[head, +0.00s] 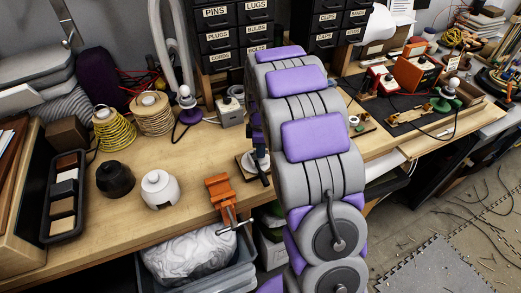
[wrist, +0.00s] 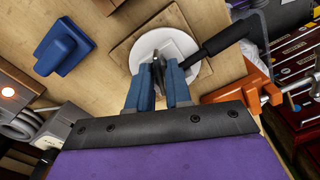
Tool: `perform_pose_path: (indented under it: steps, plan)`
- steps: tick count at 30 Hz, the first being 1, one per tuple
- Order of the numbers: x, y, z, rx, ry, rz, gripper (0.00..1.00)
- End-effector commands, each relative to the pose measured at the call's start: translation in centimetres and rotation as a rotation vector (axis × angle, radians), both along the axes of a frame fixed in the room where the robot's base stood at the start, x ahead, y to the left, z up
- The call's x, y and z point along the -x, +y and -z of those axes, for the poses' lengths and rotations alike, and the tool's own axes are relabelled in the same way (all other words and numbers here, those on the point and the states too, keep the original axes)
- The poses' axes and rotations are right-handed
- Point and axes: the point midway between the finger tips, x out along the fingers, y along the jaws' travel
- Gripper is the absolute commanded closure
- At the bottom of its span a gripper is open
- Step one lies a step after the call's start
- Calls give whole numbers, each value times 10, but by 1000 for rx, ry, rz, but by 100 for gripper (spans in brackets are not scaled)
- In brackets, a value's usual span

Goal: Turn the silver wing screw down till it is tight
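In the wrist view, the two blue fingers of my gripper (wrist: 159,68) are close together over a white round disc (wrist: 198,66). A narrow dark grey piece, which looks like the wing screw (wrist: 158,72) seen edge-on, stands between the fingertips, and they appear closed on it. Its wings and thread are mostly hidden. A black rod (wrist: 226,36) reaches from the disc to the upper right. The disc sits on a square wooden board (wrist: 124,50). In the head view, my arm hides most of the gripper and the screw.
An orange clamp (head: 220,188) grips the bench (head: 185,215) edge; it is close right of the disc in the wrist view (wrist: 252,86). A blue block (wrist: 64,46) lies left of the board. White (head: 160,190) and black (head: 115,180) pots stand left of the clamp.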

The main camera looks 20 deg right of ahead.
Motion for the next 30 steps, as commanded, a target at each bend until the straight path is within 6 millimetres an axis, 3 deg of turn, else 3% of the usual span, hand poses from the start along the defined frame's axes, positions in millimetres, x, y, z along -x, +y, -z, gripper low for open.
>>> perform_pose_path:
  steps: [10, 30]
  plan:
    - [-1, 0, -1, 1, -3, 18, 100]
    - [-1, 0, 0, 1, -1, 477, 100]
